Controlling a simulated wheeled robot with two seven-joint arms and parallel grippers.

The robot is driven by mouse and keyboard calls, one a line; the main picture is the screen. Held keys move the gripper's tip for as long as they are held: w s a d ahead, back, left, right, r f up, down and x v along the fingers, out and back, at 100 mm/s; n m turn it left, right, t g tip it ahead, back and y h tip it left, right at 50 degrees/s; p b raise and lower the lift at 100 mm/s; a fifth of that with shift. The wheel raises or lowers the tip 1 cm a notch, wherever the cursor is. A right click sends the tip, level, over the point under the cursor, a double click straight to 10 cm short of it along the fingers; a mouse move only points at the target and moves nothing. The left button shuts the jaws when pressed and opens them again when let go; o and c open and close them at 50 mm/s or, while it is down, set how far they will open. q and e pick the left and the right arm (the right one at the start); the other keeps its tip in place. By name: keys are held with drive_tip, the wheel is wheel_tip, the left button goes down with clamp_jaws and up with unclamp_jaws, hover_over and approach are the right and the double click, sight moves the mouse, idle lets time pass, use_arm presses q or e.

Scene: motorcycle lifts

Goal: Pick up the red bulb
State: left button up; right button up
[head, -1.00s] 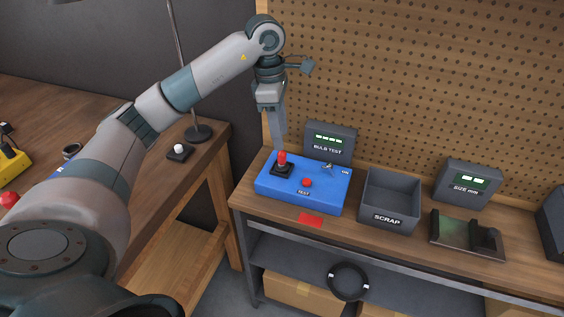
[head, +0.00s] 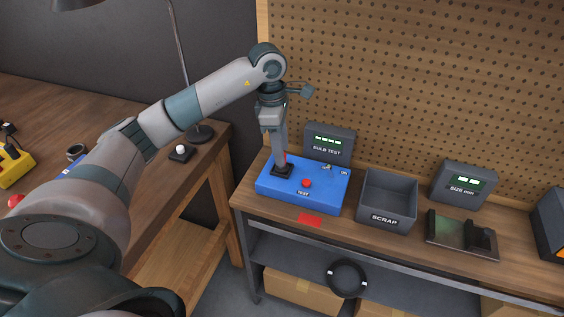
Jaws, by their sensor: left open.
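The red bulb (head: 286,156) stands in a black socket (head: 282,171) at the left end of the blue tester box (head: 318,196). My left gripper (head: 281,164) points down right at the bulb. Its fingers hide most of the bulb, and only a thin red strip shows at their right edge. The jaws are open; whether they touch the bulb cannot be told. My right gripper is not in view.
The tester has a red button (head: 306,183) and a toggle switch (head: 327,167). A BULB TEST display (head: 330,143) stands behind it. A SCRAP bin (head: 388,201) and a SIZE display (head: 464,185) are to the right. A white bulb (head: 180,149) sits on the left table.

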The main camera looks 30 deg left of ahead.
use_arm(q)
drive_tip(key=shift+d+f, duration=0.15)
drive_tip(key=shift+f, duration=1.05)
drive_tip(key=shift+c, duration=0.3)
clamp_jaws()
